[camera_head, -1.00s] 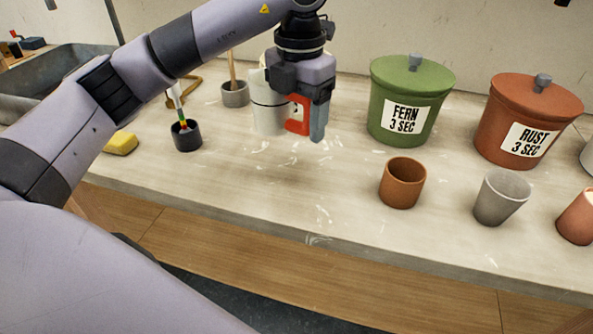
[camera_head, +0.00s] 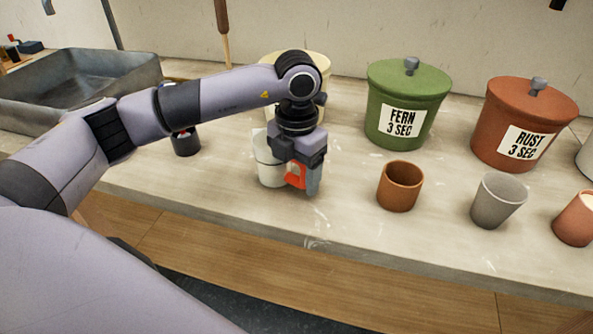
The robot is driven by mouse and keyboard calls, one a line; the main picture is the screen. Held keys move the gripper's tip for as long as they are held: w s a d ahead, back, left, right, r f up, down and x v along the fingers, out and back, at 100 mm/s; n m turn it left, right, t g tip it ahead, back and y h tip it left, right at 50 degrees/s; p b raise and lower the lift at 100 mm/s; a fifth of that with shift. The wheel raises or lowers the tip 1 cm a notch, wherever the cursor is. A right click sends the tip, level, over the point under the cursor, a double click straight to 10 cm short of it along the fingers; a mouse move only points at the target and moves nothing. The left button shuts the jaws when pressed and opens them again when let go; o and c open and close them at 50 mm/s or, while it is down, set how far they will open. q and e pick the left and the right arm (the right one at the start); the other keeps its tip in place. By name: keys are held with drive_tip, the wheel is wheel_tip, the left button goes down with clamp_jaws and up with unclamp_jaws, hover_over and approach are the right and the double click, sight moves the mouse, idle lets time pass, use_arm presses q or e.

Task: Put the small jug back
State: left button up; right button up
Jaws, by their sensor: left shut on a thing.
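The small jug (camera_head: 268,168) is white with a dark line around it and a red-orange handle (camera_head: 295,176). It is upright at the front middle of the counter, partly hidden by my left gripper. My left gripper (camera_head: 306,186) points down and is shut on the jug's handle, on the jug's right side. The jug's base looks at or very near the counter top; I cannot tell if it touches. My right gripper is not in view.
A green FERN bucket (camera_head: 403,108) and a rust RUST bucket (camera_head: 522,125) stand at the back right. A brown cup (camera_head: 400,187) and a grey cup (camera_head: 496,201) stand before them. A cream container (camera_head: 318,70) is behind my arm. A black cup (camera_head: 186,143) and a metal sink (camera_head: 80,82) are left.

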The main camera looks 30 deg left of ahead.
use_arm(q)
drive_tip(key=shift+f, duration=0.1)
drive_tip(key=o, duration=1.7)
drive_tip(key=shift+c, duration=0.2)
drive_tip(key=shift+r, duration=0.2)
wheel_tip(320, 180, up, 12)
drive_tip(key=shift+f+b, duration=0.1)
drive_tip(key=shift+b, duration=0.25)
drive_tip(key=shift+s, duration=0.1)
